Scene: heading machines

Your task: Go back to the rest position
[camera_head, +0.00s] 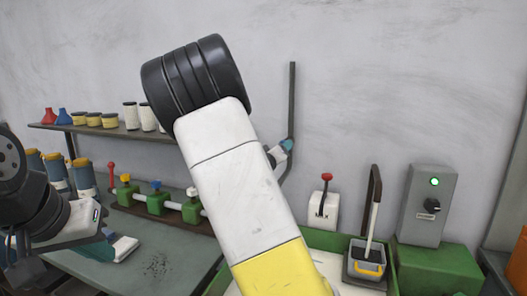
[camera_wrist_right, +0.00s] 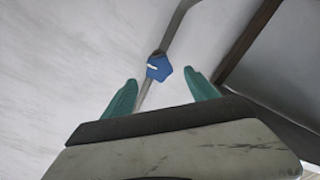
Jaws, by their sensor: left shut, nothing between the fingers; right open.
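My left gripper (camera_head: 108,247) is low at the left, over the grey table, with teal and white parts showing. It is shut and holds nothing that I can see. My right arm crosses the middle of the head view. In the right wrist view, the two teal fingers of my right gripper (camera_wrist_right: 160,82) are apart. A blue knob (camera_wrist_right: 159,67) on the bar shows beyond and between their tips, apparently not gripped.
A wall shelf (camera_head: 90,130) holds red, blue, yellow and white parts. Below it are green valve blocks (camera_head: 156,202) on a rail. At the right stand a red-knobbed lever box (camera_head: 323,210), a grey bin (camera_head: 366,265) and a switch box (camera_head: 428,205) with a green light.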

